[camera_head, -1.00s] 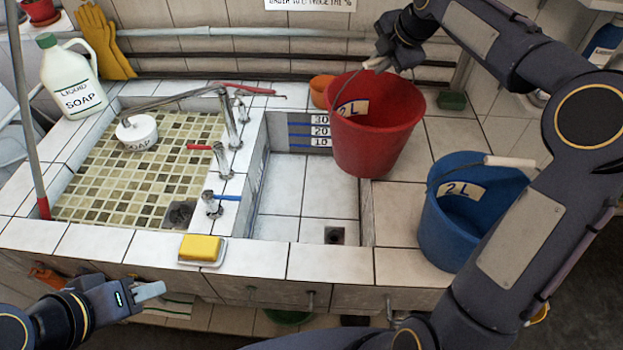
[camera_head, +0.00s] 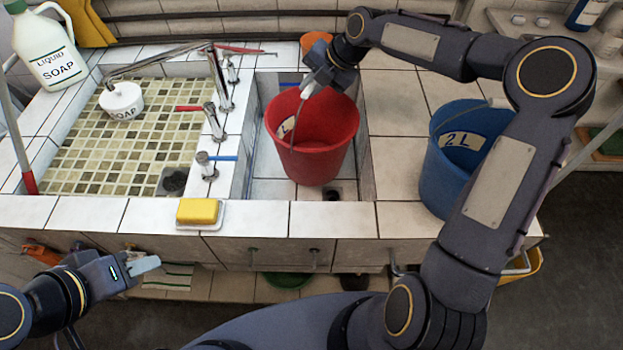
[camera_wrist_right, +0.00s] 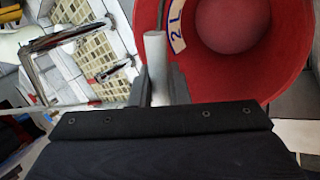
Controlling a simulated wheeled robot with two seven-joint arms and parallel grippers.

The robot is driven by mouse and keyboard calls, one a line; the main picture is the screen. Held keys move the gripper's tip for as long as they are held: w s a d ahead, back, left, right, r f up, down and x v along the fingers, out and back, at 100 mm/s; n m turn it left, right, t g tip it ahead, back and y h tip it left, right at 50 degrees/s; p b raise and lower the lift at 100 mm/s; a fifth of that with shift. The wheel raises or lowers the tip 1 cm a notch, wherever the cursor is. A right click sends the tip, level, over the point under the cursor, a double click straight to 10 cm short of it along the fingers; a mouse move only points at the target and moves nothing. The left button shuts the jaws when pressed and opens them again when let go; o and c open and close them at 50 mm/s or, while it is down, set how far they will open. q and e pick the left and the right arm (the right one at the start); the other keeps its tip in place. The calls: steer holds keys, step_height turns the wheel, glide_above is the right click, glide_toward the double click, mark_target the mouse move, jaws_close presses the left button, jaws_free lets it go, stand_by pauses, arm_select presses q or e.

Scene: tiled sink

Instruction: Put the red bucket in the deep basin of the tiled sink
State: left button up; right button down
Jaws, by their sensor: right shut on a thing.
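The red bucket (camera_head: 315,158), marked 2 L, hangs upright from its handle over and within the outline of the deep basin (camera_head: 270,190) of the tiled sink. I cannot tell whether its bottom touches the basin floor. My right gripper (camera_head: 312,86) is shut on the bucket's handle grip. In the right wrist view the pale handle grip (camera_wrist_right: 156,65) sits between the fingers and the red bucket (camera_wrist_right: 275,60) opens beside it. My left gripper (camera_head: 145,264) is empty, low in front of the sink; its fingers look close together.
A blue bucket (camera_head: 443,175) stands on the right counter, close to my right arm. Taps (camera_head: 212,120) line the divider left of the deep basin. A yellow sponge (camera_head: 198,211) lies on the front rim. A soap bottle (camera_head: 50,55) stands at the back left.

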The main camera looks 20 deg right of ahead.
step_height(320, 180, down, 10)
steer(key=p, duration=0.1)
steer(key=shift+f, duration=0.2)
steer(key=c, duration=1.4)
jaws_free()
